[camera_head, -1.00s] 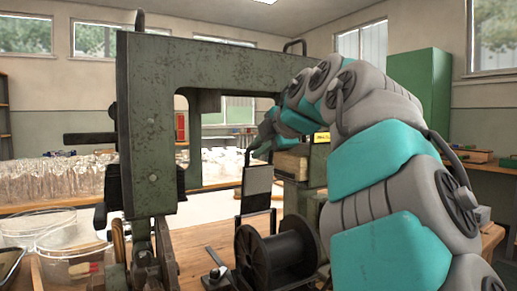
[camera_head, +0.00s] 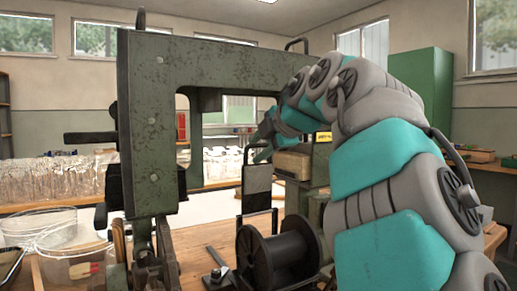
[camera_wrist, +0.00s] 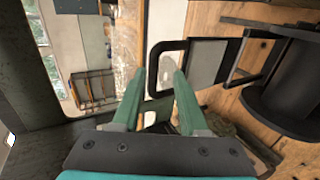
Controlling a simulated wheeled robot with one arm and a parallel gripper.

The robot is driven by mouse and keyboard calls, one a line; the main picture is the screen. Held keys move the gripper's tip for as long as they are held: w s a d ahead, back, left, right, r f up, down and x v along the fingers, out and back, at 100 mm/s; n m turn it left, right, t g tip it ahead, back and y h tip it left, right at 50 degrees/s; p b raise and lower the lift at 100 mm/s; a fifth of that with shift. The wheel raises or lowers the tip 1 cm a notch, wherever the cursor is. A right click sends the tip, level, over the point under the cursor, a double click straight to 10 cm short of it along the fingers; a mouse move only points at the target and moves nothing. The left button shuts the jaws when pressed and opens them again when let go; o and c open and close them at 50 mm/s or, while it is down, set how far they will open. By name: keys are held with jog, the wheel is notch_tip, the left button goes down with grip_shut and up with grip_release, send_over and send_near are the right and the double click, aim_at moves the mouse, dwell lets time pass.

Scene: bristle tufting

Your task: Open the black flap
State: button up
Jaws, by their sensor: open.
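The black flap shows in the head view as an upright dark-framed panel (camera_head: 257,181) with a pale grey face, below the machine's arch. A black loop handle stands at its top. In the wrist view the grey panel (camera_wrist: 207,61) lies right of the fingers, and the black loop handle (camera_wrist: 153,68) reaches between the fingertips. My gripper (camera_wrist: 160,74) is open, its two green fingers on either side of part of the loop. I cannot tell whether they touch it. In the head view my gripper (camera_head: 263,142) is small and partly hidden by my arm, near the handle.
A green metal machine frame (camera_head: 150,120) stands on the left. A black spool (camera_head: 278,258) sits on the wooden bench in front of the flap and also shows in the wrist view (camera_wrist: 285,90). Clear bins (camera_head: 65,240) stand at lower left. A wooden block (camera_head: 293,165) is right of the flap.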

jog(key=v, duration=0.7)
jog(key=shift+s+d+r, duration=0.15)
jog(key=shift+s+r, duration=0.05)
jog(key=shift+s, duration=0.1)
